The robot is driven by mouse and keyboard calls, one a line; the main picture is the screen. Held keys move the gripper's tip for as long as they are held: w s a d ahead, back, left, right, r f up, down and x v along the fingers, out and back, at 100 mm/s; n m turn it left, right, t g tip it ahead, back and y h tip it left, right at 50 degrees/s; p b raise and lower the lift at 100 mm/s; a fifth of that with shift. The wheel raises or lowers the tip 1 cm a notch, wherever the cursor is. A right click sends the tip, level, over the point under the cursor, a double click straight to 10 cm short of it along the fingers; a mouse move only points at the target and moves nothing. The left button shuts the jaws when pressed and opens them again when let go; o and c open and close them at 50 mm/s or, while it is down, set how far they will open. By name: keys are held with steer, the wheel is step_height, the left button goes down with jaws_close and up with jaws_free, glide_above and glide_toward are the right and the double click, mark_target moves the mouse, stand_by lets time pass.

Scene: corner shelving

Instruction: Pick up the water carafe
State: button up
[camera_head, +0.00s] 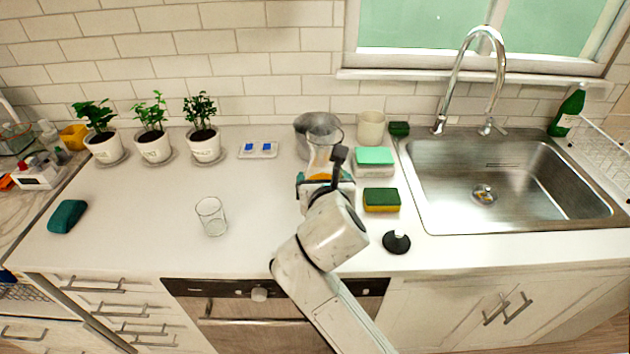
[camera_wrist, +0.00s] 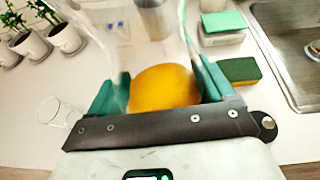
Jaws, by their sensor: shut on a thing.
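The water carafe (camera_head: 322,150) is clear glass with an orange-yellow patch showing low in it. In the head view it stands out in front of a grey metal pot, above the middle of the counter. My gripper (camera_head: 322,180) is shut on the carafe. In the wrist view the teal fingers of my gripper (camera_wrist: 160,92) lie on both sides of the carafe (camera_wrist: 140,45), with the orange-yellow patch between them. The carafe looks about upright. I cannot tell whether its base touches the counter, as my gripper and arm hide it.
An empty glass (camera_head: 211,216) stands on the counter to the left. Sponges (camera_head: 381,200) and a black round lid (camera_head: 396,242) lie to the right, before the sink (camera_head: 490,180). The grey pot (camera_head: 303,128) is close behind the carafe. Potted plants (camera_head: 203,143) line the back wall.

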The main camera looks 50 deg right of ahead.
steer(key=s+a+r, duration=0.1)
steer(key=s+r, duration=0.2)
steer(key=s, duration=0.4)
steer(key=shift+s+a+r, duration=0.2)
steer(key=shift+r, duration=0.05)
stand_by(0.5)
stand_by(0.5)
